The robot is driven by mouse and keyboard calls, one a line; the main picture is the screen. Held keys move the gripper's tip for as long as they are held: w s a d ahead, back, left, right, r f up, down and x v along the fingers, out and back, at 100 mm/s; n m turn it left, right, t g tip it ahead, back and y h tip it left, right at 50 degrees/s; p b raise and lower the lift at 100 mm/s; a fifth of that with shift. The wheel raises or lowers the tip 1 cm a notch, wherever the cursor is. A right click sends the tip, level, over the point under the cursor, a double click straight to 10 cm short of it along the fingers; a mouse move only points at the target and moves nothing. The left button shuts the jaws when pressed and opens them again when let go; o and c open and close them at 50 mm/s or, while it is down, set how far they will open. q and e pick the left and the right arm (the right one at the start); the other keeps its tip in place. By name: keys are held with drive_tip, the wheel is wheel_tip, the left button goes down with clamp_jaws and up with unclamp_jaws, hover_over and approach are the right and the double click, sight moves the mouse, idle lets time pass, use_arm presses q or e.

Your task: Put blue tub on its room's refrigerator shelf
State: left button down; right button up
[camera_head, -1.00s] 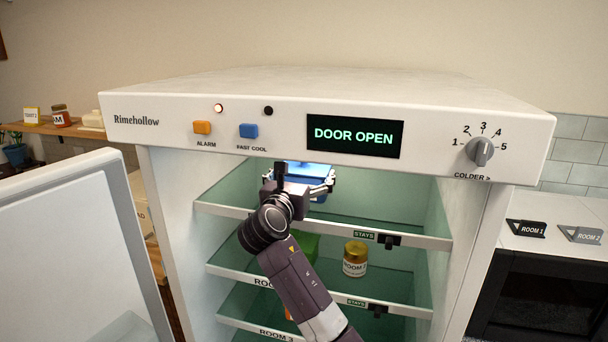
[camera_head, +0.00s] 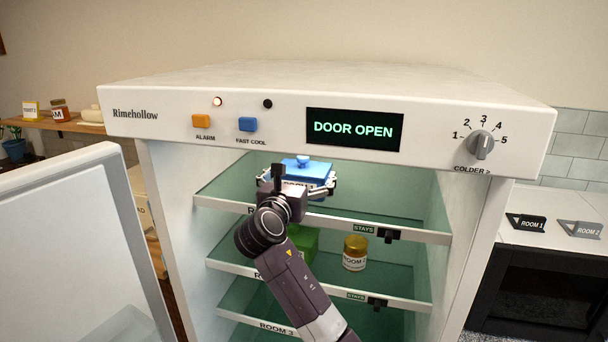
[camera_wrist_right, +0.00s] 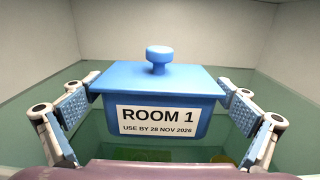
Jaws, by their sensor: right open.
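The blue tub (camera_head: 296,172), with a knobbed lid and a ROOM 1 label in the right wrist view (camera_wrist_right: 158,90), is at the top shelf (camera_head: 416,232) of the open refrigerator (camera_head: 170,190). My right gripper (camera_wrist_right: 158,108) is open around it, one finger at each side, with small gaps beside the lid. In the head view the right gripper (camera_head: 296,186) and arm hide part of the tub and most of the top shelf's left label. I cannot tell whether the tub's base rests fully on the shelf. My left gripper is not in view.
The refrigerator's control panel (camera_head: 250,110) hangs close above the tub. A green container (camera_head: 304,240) and a gold-lidded jar (camera_head: 355,254) are on the shelf below. The open door (camera_head: 60,240) is at left. A counter with ROOM signs (camera_head: 527,223) is at right.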

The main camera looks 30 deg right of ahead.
drive_tip(key=b+v, duration=0.3)
drive_tip(key=v, duration=0.7)
drive_tip(key=shift+s+a, duration=0.15)
drive_tip(key=shift+a, duration=0.1)
